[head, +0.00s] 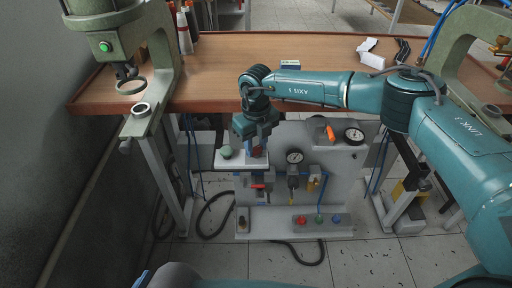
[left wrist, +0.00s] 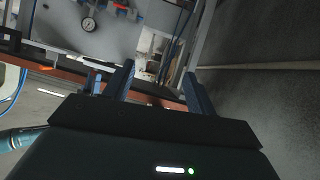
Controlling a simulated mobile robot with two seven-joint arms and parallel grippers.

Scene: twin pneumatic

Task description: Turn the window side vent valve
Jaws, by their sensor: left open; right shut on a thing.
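A grey pneumatic panel (head: 345,165) stands under the front edge of the bench, with gauges, blue tubing and small valves. My right gripper (head: 257,146) reaches down from above to the white shelf at the panel's left. It is shut on a dark red knob (head: 258,153), mostly hidden by the fingers. A green knob (head: 226,152) sits left of it on the shelf. A red-handled valve (head: 258,186) is below. I cannot tell which is the window side vent valve. My left gripper (left wrist: 160,86) is open and empty in the left wrist view; the panel's gauge shows beyond it.
The wooden bench (head: 220,85) carries a green press (head: 150,60) at left and another (head: 470,45) at right. Black hoses lie on the floor. A dark wall (head: 50,150) closes the left side.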

